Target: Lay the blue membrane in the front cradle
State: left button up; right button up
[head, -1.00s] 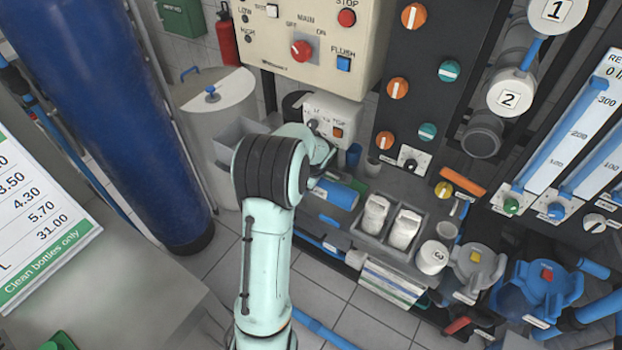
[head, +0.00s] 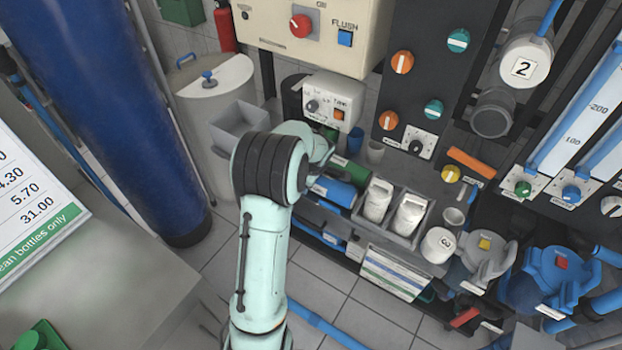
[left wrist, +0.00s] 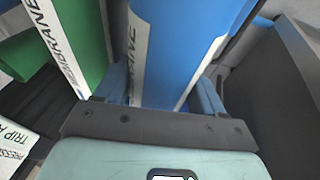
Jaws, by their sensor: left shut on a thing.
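A blue membrane (head: 335,191), a cylinder with a white label, shows just right of my left wrist in the head view. In the left wrist view the blue membrane (left wrist: 180,45) lies between the blue fingers of my left gripper (left wrist: 162,95), which is shut on it. In the head view my own arm hides this gripper. A green membrane (left wrist: 82,40) lies beside the blue one; its end (head: 352,171) shows behind the blue one in the head view. I cannot make out the front cradle; my arm covers that part of the bench. My right gripper is not in view.
A grey tray with two white bottles (head: 378,200) stands right of the membrane. A white cap marked 3 (head: 438,245) and grey and blue housings are further right. A small white control box (head: 333,102) stands behind. A grey open bin (head: 240,125) is at the left.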

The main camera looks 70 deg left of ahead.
pick_arm(q)
jog(key=shift+d+f, duration=0.1)
jog(key=shift+f, duration=0.1)
jog(key=o, duration=1.4)
jog(key=shift+f, duration=0.2)
jog(key=shift+s+d, duration=0.1)
jog(key=p+v, duration=0.1)
jog(key=v, duration=1.3)
jog(key=shift+w+a, duration=0.2)
jog(key=shift+a, duration=0.2)
